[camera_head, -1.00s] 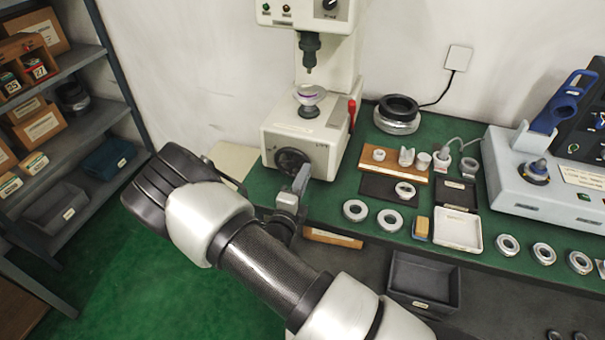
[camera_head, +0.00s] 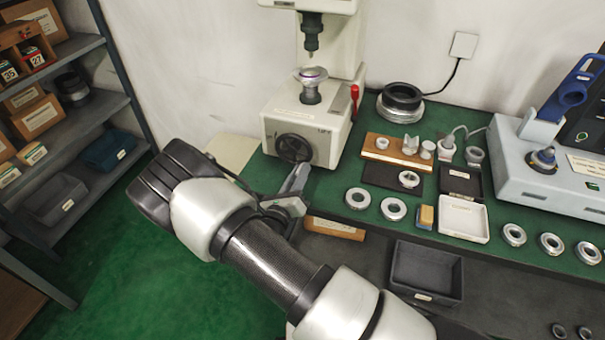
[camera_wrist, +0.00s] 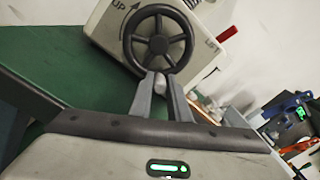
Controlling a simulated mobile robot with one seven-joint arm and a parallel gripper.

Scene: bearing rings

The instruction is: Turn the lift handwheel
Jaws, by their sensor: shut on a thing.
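The lift handwheel (camera_head: 294,148) is a dark spoked wheel on the front of the white hardness tester (camera_head: 335,147). In the wrist view the handwheel (camera_wrist: 158,42) shows whole, with an arrow and "UP" beside it. My gripper (camera_wrist: 160,80) is shut on a small light knob (camera_wrist: 160,85) at the wheel's lower rim. In the head view my gripper (camera_head: 299,172) reaches up to the wheel's lower right, and my arm hides part of it. A ring with a purple band (camera_head: 310,73) sits on the tester's stage (camera_head: 311,94), below the indenter.
The green bench (camera_head: 325,200) carries several metal rings, a wooden block with small parts (camera_head: 397,152), a white-lined box (camera_head: 463,219) and a grey instrument (camera_head: 555,170). A red lever (camera_head: 354,98) is on the tester's right. Shelves (camera_head: 75,120) stand at the left.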

